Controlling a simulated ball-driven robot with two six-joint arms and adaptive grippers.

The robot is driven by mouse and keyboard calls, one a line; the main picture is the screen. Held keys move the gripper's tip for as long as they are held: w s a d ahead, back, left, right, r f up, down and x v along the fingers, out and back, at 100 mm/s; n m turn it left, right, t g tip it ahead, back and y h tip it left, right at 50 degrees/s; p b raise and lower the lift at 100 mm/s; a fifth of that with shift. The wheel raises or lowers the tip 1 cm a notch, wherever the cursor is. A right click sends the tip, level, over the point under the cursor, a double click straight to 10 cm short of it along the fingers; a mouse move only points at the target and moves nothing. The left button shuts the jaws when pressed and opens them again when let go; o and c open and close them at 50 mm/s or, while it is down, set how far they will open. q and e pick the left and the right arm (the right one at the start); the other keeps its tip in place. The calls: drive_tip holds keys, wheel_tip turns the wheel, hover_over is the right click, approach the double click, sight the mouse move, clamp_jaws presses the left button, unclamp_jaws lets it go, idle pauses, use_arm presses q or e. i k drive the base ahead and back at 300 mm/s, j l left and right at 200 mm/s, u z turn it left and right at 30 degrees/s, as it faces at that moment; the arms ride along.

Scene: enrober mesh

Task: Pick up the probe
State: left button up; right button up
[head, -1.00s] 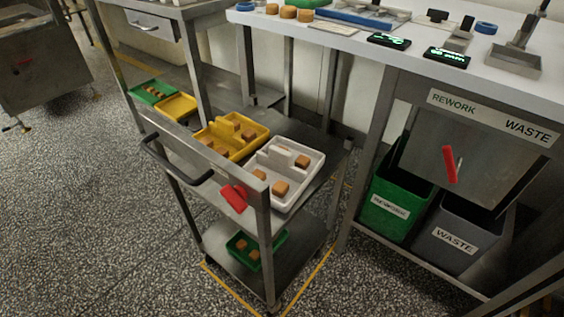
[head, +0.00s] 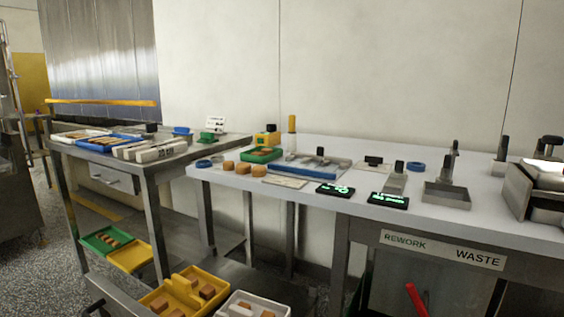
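I cannot tell for certain which item is the probe. A thin upright piece with a yellow top (head: 292,124) stands at the back of the white-topped table (head: 300,205), behind the blue tray (head: 318,169). A small yellow block with a dark top (head: 267,136) stands to its left, behind a green tray (head: 261,155). Two black units with lit green displays, a left one (head: 335,189) and a right one (head: 388,200), lie near the front edge. Neither of my grippers is in view.
Several round brown pieces (head: 243,168) and a blue ring (head: 203,163) lie at the table's left end. A metal tray (head: 447,195) stands to the right. A steel bench with trays (head: 160,150) adjoins at left. A cart with a yellow tray (head: 157,300) stands below.

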sight(291, 118)
drive_tip(key=j+z, duration=0.3)
drive_tip(key=j, duration=2.5)
drive_tip(key=i+j, duration=0.25)
drive_tip(key=i+j+z, duration=0.15)
drive_tip(key=j, duration=0.25)
drive_tip(key=i+j, duration=0.3)
drive_tip(key=i+j+z, duration=0.15)
drive_tip(key=j, duration=0.3)
drive_tip(key=i+j, duration=0.3)
